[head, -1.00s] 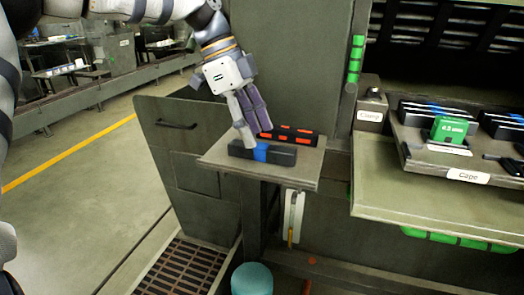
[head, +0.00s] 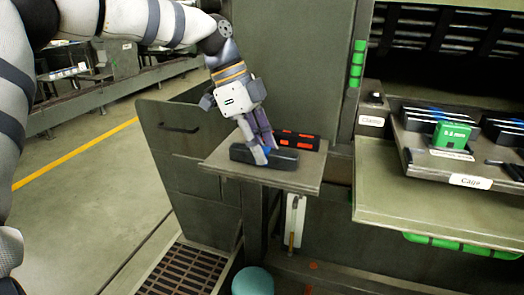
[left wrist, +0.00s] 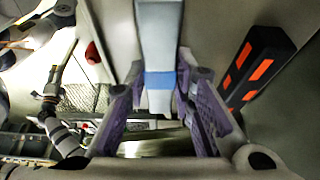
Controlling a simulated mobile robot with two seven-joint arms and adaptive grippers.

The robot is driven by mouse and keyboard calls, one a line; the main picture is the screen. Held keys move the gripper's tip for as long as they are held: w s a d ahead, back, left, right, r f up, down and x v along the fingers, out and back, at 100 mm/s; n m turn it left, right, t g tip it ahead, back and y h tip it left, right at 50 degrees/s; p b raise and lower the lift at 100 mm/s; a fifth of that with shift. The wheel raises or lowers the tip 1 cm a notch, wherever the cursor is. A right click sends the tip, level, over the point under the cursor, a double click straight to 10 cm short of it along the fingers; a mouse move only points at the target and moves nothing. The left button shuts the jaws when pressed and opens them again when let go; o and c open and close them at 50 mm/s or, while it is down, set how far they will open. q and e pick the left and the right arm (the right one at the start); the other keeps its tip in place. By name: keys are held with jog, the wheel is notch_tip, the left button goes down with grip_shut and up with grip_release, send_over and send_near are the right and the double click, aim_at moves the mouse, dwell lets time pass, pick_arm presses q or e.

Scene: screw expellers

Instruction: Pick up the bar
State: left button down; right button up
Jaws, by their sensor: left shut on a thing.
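A dark bar (head: 246,154) with a blue band at its middle lies along the front of a small grey shelf (head: 221,163). My left gripper (head: 263,154) comes down from above, its purple-grey fingers on either side of the bar's middle, and is shut on it. The fingers hide most of the blue band. In the left wrist view, the bar (left wrist: 158,35) runs between the fingers of the left gripper (left wrist: 160,125), with the blue band near them. I cannot tell whether the bar has left the shelf. My right gripper is not in view.
A black bar with orange marks (head: 297,140) lies just behind, also seen in the left wrist view (left wrist: 255,70). A grey cabinet wall rises behind the shelf. To the right is a wider ledge (head: 440,210) and a tray with a green display block (head: 452,135).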

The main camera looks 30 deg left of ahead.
pick_arm(q)
jog(key=r, duration=0.1)
jog(key=s+r, duration=0.1)
jog(key=r, duration=0.3)
jog(key=shift+s+d+r, duration=0.1)
jog(key=shift+s+d, duration=0.05)
jog(key=shift+d, duration=0.1)
jog(key=s+d+r, duration=0.4)
jog(key=s+r, duration=0.3)
jog(key=s, duration=0.5)
jog(key=shift+d+r, duration=0.2)
jog(key=shift+r, duration=0.2)
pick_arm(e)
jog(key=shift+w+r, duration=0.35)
pick_arm(q)
jog(key=shift+w, duration=0.1)
